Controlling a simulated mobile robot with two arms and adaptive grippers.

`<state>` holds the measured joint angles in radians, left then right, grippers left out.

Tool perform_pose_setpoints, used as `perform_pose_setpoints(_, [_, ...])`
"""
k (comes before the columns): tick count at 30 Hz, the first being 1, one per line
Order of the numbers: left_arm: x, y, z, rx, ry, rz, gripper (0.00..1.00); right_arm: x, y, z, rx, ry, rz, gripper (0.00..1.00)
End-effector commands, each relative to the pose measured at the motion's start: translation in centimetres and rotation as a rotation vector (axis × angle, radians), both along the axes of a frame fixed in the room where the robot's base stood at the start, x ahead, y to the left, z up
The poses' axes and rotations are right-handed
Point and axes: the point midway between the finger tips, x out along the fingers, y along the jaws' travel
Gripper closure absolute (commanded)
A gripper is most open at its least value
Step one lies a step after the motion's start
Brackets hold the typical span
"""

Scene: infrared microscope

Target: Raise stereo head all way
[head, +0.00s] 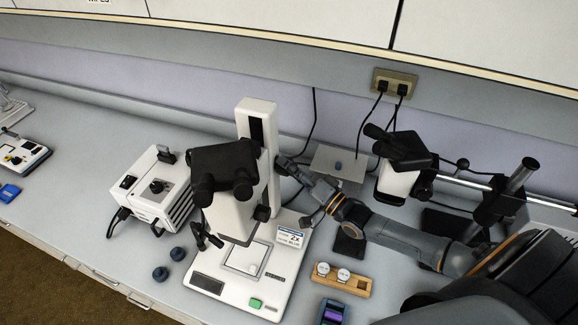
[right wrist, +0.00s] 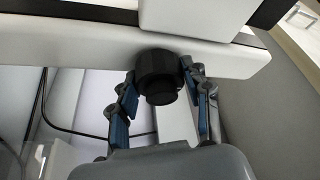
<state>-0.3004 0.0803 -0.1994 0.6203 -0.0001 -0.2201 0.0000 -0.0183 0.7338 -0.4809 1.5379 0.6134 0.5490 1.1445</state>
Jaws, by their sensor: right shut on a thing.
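The stereo microscope has a white head with black eyepieces (head: 224,168) on a white upright column (head: 257,112), over a white base (head: 206,284). The head stands well above the base, with its top below the column's top. My right gripper (head: 284,165) reaches in from the right to the column's right side. In the right wrist view, its blue-padded fingers are on either side of a round black knob (right wrist: 158,75), shut on it. The knob juts from a white part of the microscope. My left gripper is not in view.
A wooden holder (head: 342,280) lies at the right, near my forearm. A second microscope (head: 398,165) on a boom stands behind my right arm.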

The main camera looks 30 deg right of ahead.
Motion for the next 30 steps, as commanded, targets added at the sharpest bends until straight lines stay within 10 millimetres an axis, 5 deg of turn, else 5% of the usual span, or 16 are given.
perform_pose_setpoints(6, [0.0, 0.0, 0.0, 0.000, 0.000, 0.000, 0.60, 0.1, -0.1, 0.1, 0.001, -0.003, -0.002, 0.83])
perform_pose_setpoints(7, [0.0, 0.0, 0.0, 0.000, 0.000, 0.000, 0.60, 0.1, -0.1, 0.1, 0.001, -0.003, -0.002, 0.48])
perform_pose_setpoints(10, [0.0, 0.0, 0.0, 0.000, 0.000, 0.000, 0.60, 0.1, -0.1, 0.1, 0.000, -0.003, -0.001, 0.29])
perform_pose_setpoints(22, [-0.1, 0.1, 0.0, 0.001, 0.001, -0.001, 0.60, -0.5, -0.3, -0.2, -0.001, 0.000, -0.001, 0.29])
perform_pose_setpoints(30, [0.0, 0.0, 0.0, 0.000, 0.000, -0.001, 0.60, -5.2, -2.1, -1.2, -0.003, 0.004, 0.001, 0.29])
